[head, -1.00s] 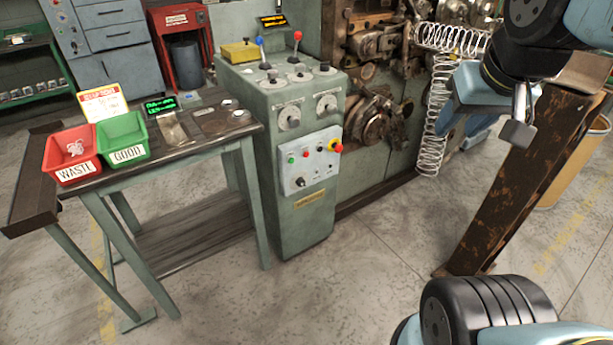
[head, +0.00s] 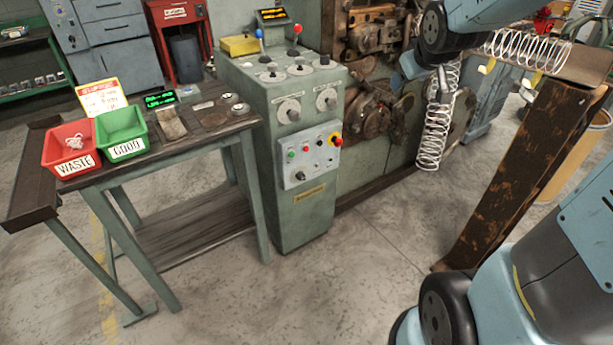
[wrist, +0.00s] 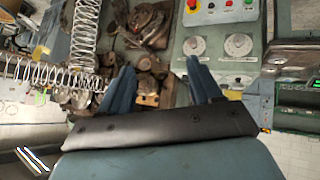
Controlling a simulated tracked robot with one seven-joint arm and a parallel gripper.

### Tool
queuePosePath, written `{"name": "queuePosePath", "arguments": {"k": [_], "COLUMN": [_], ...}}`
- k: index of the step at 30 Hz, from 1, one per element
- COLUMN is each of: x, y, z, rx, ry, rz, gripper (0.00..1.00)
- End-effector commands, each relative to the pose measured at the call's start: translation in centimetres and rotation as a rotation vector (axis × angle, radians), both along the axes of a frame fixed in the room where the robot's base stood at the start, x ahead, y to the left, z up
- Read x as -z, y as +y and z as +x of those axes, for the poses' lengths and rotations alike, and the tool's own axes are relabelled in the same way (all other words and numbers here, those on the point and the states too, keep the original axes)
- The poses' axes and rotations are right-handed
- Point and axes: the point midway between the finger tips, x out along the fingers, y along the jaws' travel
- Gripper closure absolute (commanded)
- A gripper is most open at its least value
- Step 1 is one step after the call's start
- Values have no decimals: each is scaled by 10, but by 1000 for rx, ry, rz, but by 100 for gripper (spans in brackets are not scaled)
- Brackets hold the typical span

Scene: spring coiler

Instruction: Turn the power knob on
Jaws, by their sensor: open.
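The green control cabinet (head: 300,225) stands mid-view with a pale panel (head: 293,168) on its front. A black knob (head: 300,175) sits low on this panel, under small coloured buttons and a red-and-yellow stop button (head: 335,139). I cannot read the knob's label or setting. My gripper (wrist: 160,78) is open and empty in the wrist view, its two blue fingers spread. It is right of the cabinet in the head view, clear of the panel.
Wire spring coils (head: 435,130) hang by the coiler machinery (head: 370,115), close to my arm. A rusty brown chute (head: 515,170) slants on the right. A bench (head: 205,125) with red (head: 72,146) and green (head: 122,132) bins stands left. Floor before the cabinet is clear.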

Motion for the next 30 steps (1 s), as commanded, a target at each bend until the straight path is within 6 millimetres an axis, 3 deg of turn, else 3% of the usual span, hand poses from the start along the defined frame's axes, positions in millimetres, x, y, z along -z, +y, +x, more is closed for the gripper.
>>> {"name": "queuePosePath", "arguments": {"k": [6,15,24,30], "x": [38,99,175,231], "y": [10,31,61,83], "z": [66,140,191,210], "rx": [-116,-278,-452,-562], "ry": [-78,-200,-328,-419], "rz": [-72,-167,-240,-274], "gripper": [36,36,36,36]}}
